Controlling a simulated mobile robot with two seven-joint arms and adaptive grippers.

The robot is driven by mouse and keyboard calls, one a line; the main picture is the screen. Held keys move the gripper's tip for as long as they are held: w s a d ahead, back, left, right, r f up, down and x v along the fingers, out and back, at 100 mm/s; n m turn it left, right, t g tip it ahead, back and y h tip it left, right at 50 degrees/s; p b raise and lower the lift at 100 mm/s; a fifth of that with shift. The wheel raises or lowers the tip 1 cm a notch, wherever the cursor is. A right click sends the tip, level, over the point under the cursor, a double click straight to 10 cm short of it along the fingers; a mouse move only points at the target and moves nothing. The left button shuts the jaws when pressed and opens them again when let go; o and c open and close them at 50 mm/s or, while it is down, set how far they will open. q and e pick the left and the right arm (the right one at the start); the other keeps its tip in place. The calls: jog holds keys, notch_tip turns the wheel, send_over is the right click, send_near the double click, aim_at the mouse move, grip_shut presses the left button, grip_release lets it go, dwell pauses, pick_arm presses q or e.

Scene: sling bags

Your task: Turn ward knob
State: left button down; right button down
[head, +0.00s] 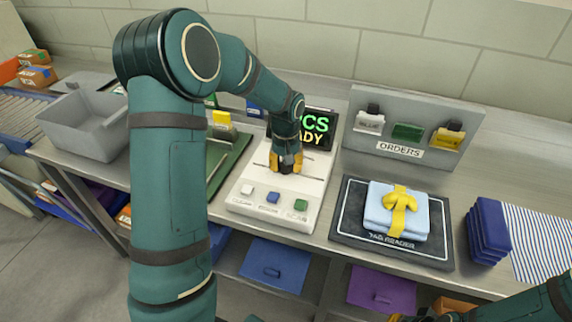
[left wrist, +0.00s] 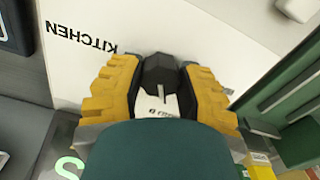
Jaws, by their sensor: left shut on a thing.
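The knob (left wrist: 160,72) is dark, faceted, with a pale pointer line, and sits on a white console (head: 262,211). In the left wrist view it is between the yellow fingers of my left gripper (left wrist: 158,88). In the head view this gripper (head: 287,166) points down at the console and hides most of the knob. A KITCHEN label (left wrist: 80,40) shows upside down beside the knob; another label below the knob is partly hidden. My right arm (head: 520,306) enters at the lower right; its fingers are mostly cut off by the frame's bottom edge.
White, blue and green buttons line the console's front. A screen (head: 320,128) behind it is partly hidden. Right are a tag reader (head: 437,256) with a light-blue folded bundle (head: 381,212), an ORDERS board (head: 390,105) and a blue stack (head: 487,235). A grey bin (head: 88,130) stands left.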

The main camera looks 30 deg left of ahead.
pick_arm(q)
jog(key=shift+w, duration=0.1)
dwell(0.3)
jog(key=c, duration=0.5)
grip_release()
notch_tip(320, 180, up, 12)
dwell(0.4)
